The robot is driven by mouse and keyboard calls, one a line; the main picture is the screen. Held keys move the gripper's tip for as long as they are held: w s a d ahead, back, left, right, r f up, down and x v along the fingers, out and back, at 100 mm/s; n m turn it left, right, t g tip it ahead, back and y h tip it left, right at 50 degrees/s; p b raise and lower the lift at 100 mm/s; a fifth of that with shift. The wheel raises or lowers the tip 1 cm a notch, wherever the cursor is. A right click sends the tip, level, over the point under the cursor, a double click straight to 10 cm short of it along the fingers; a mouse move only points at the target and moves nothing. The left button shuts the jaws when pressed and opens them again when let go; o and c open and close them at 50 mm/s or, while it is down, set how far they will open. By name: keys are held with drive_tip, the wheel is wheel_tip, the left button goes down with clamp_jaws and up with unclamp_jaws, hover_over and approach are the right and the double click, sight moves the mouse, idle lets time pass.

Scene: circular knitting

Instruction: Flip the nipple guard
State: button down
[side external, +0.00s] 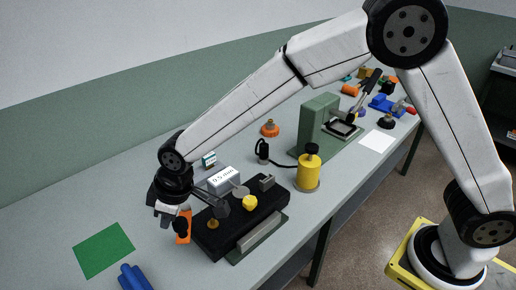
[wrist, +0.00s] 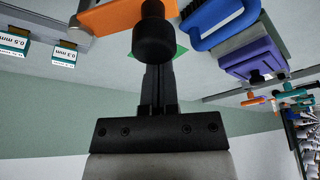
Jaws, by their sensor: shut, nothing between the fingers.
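I cannot tell for sure which part is the nipple guard. My gripper (wrist: 158,68) is shut and empty. In the side view it hangs at the fixture's left end, beside an orange part (side external: 184,236). In the wrist view its fingertips are close to a black knob (wrist: 153,38) on an orange body (wrist: 112,18). The knob partly hides the fingertips, and I cannot tell whether they touch.
Small labelled boxes (wrist: 14,40) show in the wrist view. Bare bench lies behind the mat.

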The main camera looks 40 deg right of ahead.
drive_tip(key=shift+s+d+n, duration=0.25)
drive_tip(key=shift+s+n, duration=0.1)
drive_tip(key=shift+n, duration=0.25)
idle(0.6)
drive_tip(key=shift+s+d+n+g+y, duration=0.4)
drive_tip(key=shift+s+d+n+g, duration=0.15)
drive_tip(key=shift+n, duration=0.65)
drive_tip(key=s+d+n+g, duration=0.1)
drive_tip(key=d+n+g, duration=0.2)
drive_tip(key=d+n, duration=0.4)
drive_tip(key=shift+d+n, duration=0.15)
drive_tip(key=shift+n, duration=1.45)
drive_tip(key=shift+s, duration=0.1)
